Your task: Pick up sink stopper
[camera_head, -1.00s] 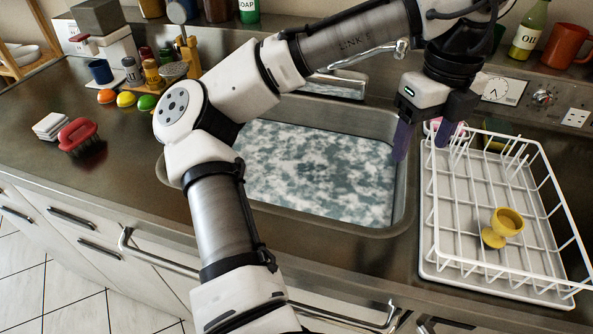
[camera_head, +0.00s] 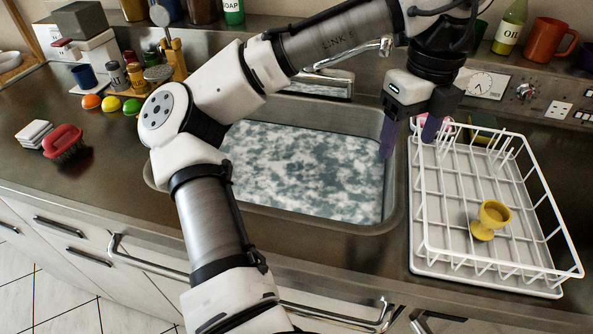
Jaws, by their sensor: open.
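My gripper (camera_head: 409,146) is open, with its two purple fingers pointing down. It hangs at the right end of the sink, near the back left corner of the white dish rack. Nothing shows between the fingers. A small pink thing (camera_head: 446,127) is partly hidden behind the right finger and the rack; I cannot tell whether it is the sink stopper. No sink stopper can be clearly made out elsewhere. The sink (camera_head: 310,172) holds cloudy, blue-grey mottled water or a patterned bottom, and I see no stopper there.
The white wire dish rack (camera_head: 470,264) holds a yellow egg cup (camera_head: 491,220). A sponge (camera_head: 482,127) lies behind it. The tap (camera_head: 350,54) stands behind the sink. A red brush (camera_head: 64,141) lies left on the counter. Bottles and mugs line the back ledge.

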